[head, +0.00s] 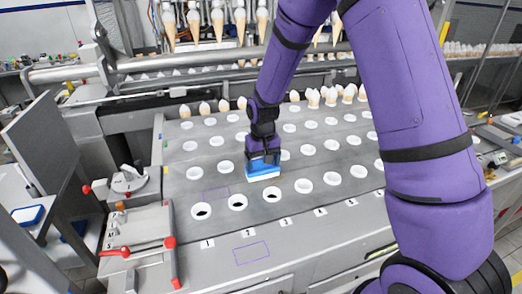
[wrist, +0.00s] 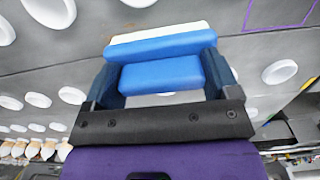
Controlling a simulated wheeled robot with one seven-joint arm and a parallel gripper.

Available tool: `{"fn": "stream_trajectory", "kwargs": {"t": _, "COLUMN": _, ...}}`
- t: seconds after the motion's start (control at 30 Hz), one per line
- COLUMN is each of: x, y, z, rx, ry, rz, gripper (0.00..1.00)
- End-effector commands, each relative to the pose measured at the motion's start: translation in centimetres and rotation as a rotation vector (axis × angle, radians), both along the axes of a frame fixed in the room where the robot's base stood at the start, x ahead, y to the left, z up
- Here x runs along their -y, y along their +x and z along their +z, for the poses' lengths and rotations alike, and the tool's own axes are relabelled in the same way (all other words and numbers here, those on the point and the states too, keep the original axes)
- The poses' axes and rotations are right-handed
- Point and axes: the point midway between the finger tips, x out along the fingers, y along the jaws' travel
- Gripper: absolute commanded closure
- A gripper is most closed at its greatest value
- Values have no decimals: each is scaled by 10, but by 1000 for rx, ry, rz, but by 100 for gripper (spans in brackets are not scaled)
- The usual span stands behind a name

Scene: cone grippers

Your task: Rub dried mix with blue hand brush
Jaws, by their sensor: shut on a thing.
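My gripper (head: 263,157) is shut on the blue hand brush (head: 263,168), over the grey deck (head: 180,203) with its rows of white-rimmed holes. The brush has a blue body and a white lower edge, which faces the deck; I cannot tell whether it touches. In the wrist view the brush (wrist: 160,72) sits between the two fingers (wrist: 160,84). I cannot make out dried mix in either outline.
Three dark open holes (head: 237,202) lie in front of the brush. Ice cream cones (head: 204,108) stand in a row at the back, under hanging cones (head: 217,20). A red-knobbed lever unit (head: 135,240) stands at the left front corner. A blue-and-white block (head: 27,216) lies on the left side table.

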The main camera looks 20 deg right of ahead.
Motion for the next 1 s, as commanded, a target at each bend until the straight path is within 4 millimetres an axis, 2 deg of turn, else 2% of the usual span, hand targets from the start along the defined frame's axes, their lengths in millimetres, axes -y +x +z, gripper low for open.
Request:
{"fn": "stream_trajectory", "kwargs": {"t": 0.5, "x": 4, "y": 5, "z": 45, "rx": 2, "ry": 0, "rz": -1, "gripper": 41}}
{"fn": "stream_trajectory", "kwargs": {"t": 1.0, "x": 5, "y": 4, "z": 47, "rx": 0, "ry": 0, "rz": -1, "gripper": 41}}
